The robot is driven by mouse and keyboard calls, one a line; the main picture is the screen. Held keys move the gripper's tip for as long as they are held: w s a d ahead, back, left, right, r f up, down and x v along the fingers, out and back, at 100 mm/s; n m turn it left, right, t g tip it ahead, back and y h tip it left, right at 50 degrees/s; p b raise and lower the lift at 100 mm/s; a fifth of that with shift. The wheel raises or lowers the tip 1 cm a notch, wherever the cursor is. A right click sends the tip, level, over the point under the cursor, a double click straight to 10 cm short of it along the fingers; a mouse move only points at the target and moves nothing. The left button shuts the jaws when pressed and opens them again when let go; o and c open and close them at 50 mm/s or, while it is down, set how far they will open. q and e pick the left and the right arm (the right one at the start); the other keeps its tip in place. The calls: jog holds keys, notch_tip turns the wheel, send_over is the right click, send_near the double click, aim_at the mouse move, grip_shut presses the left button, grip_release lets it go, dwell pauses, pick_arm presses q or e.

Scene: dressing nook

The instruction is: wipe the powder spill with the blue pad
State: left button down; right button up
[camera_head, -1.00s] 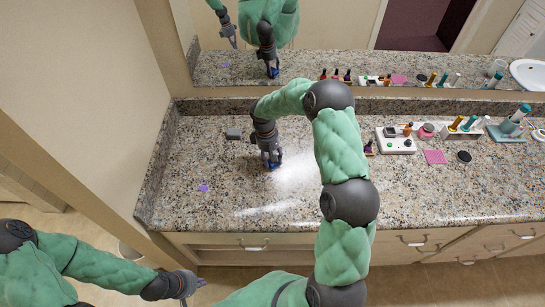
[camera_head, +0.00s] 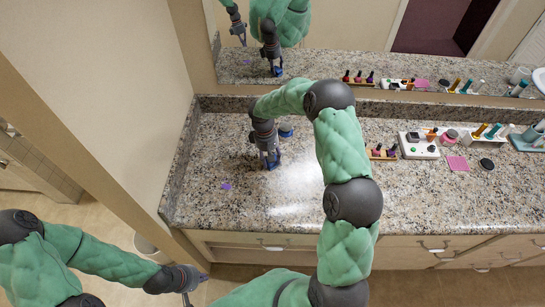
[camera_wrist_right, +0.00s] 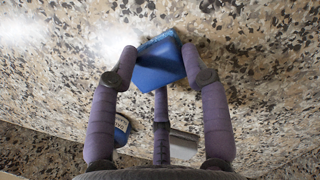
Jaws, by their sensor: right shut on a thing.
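My right gripper (camera_head: 268,163) is over the counter, its fingers shut on the blue pad (camera_wrist_right: 158,64). The pad is low at the counter top; I cannot tell whether it touches. A small flat purple patch (camera_head: 226,186) lies on the counter left of this gripper and may be the powder. Whitish bright areas (camera_head: 300,182) lie to its right; I cannot tell powder from glare there. My left gripper (camera_head: 190,281) is empty, its fingers apart, below the counter's front edge at bottom left.
A second blue item (camera_head: 286,130) sits behind the right gripper. A grey block (camera_wrist_right: 183,145) shows in the wrist view. A bottle rack (camera_head: 382,153), white box (camera_head: 418,146), pink square (camera_head: 458,163) and black disc (camera_head: 487,164) stand right. A mirror and wall bound the counter.

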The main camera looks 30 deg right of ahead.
jog(key=shift+w+a, duration=0.15)
jog(key=shift+a, duration=0.2)
notch_tip(320, 180, up, 4)
jog(key=shift+d+r+p, duration=0.1)
jog(key=shift+p, duration=1.1)
jog(key=shift+r+p, duration=0.5)
jog(key=shift+r, duration=0.15)
jog(key=shift+r+p, duration=0.75)
jog(key=shift+r, duration=0.5)
